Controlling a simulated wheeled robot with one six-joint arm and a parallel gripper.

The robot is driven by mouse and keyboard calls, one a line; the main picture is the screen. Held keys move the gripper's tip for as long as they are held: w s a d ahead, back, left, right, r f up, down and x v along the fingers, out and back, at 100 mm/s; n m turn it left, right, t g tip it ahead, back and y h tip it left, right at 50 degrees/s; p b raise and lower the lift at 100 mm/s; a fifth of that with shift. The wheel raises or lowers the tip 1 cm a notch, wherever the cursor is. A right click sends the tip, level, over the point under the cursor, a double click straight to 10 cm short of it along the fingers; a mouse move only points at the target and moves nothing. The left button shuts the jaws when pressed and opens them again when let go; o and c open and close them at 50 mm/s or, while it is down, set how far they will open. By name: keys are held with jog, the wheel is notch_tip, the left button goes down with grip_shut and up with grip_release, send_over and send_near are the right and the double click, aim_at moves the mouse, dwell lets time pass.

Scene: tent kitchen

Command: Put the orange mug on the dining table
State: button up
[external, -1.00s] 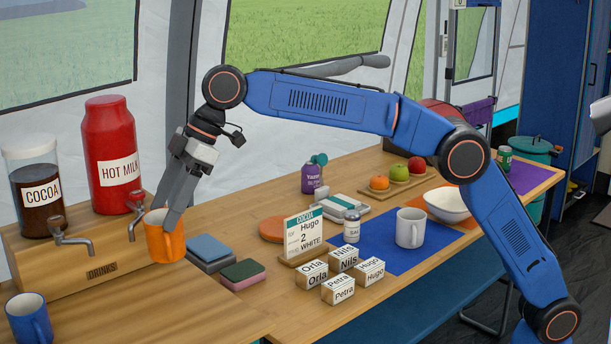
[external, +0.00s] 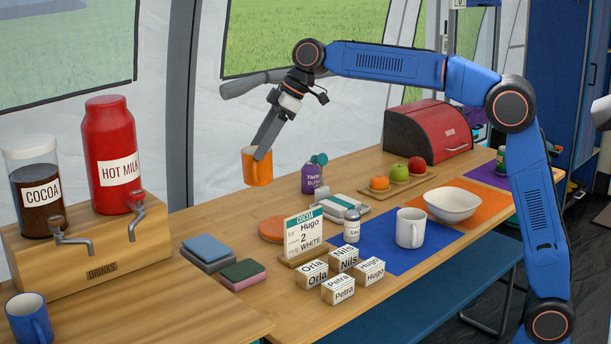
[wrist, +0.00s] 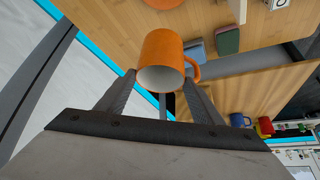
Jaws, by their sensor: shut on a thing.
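The orange mug (external: 257,167) hangs in the air above the back left part of the dining table (external: 200,220), held by my gripper (external: 262,152). In the wrist view the mug (wrist: 162,55) sits between the two fingers of my gripper (wrist: 160,85), its pale inside facing the camera and its handle to the right. The fingers are shut on it. In the external view the mug is roughly upright, left of the purple bottle and above the orange round mat (external: 272,229).
The table holds a COCOA card (external: 304,235), several name blocks (external: 340,288), a salt shaker (external: 351,230), a white mug (external: 410,228), a bowl (external: 452,204), a purple bottle (external: 312,178) and sponges (external: 208,249). A drinks stand (external: 100,262) is at left. Bare wood shows left of the round mat.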

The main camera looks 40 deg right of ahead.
jog(key=s+d+f+m+t+h, duration=0.15)
jog(key=s+d, duration=0.25)
jog(key=d, duration=1.4)
jog(key=s+d+f+m, duration=0.1)
jog(key=s+d+m, duration=0.2)
jog(key=d, duration=1.4)
jog(key=s+d+f+m+t+h, duration=0.1)
jog(key=s+d+f+m, duration=0.2)
jog(key=d, duration=1.5)
jog(key=s+d+m+h, duration=0.2)
jog(key=s+d, duration=0.8)
jog(key=d, duration=0.1)
notch_tip(320, 180, down, 10)
jog(key=shift+s+f, duration=0.15)
jog(key=shift+f, duration=0.1)
jog(key=shift+f+t, duration=0.1)
jog(key=shift+t, duration=0.15)
jog(key=o, duration=1.4)
